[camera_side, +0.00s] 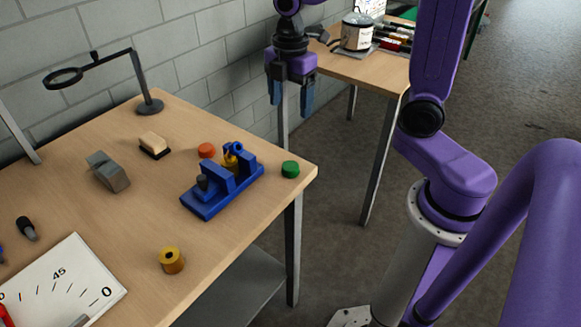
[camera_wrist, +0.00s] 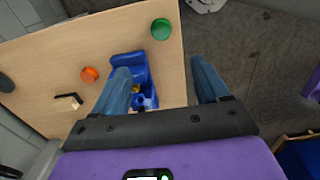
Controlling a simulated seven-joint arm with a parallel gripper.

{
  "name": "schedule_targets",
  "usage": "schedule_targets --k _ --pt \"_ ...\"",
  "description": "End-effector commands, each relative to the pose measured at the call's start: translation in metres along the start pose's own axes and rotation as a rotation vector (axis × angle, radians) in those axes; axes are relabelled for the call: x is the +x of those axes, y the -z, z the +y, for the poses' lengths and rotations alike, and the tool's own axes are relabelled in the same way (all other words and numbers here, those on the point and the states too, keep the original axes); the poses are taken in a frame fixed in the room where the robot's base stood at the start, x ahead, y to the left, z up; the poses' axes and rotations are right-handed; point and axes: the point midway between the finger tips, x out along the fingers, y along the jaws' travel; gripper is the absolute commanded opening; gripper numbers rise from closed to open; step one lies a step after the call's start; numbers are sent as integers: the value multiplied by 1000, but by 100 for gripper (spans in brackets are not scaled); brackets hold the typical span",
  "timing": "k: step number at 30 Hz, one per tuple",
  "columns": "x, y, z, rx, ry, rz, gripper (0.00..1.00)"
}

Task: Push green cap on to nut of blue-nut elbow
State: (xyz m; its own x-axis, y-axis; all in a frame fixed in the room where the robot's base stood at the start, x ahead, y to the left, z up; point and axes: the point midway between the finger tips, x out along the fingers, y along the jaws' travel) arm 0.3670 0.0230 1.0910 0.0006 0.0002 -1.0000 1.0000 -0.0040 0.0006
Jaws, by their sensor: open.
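The green cap (camera_side: 290,169) lies on the wooden table near its right corner. It also shows in the wrist view (camera_wrist: 161,29). The elbow (camera_side: 232,153), brass-coloured with a blue nut, sits in a blue vise-like fixture (camera_side: 205,207) left of the green cap. In the wrist view the fixture (camera_wrist: 127,60) and elbow are partly hidden by a finger. My gripper (camera_side: 291,98) hangs in the air above and beyond the table's right corner, well apart from the cap. Its blue fingers (camera_wrist: 164,88) are spread and nothing is between them.
An orange cap (camera_side: 207,150) lies behind the fixture. A brass cylinder (camera_side: 171,260), a grey block (camera_side: 107,172), a brush (camera_side: 154,145) and a magnifier stand (camera_side: 150,106) are on the table (camera_side: 130,225). An angle chart (camera_side: 70,280) lies front left. A second table (camera_side: 372,75) stands behind.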

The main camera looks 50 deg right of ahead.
Motion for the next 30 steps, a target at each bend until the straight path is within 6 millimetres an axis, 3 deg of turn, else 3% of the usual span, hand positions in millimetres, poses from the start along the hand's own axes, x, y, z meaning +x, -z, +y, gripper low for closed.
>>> schedule_targets --k 5,19,30 --pt "17 -2 1 -5 7 -2 74" --pt "101 -2 -1 -4 7 -3 74" --pt "125 -1 0 -4 2 -1 74"
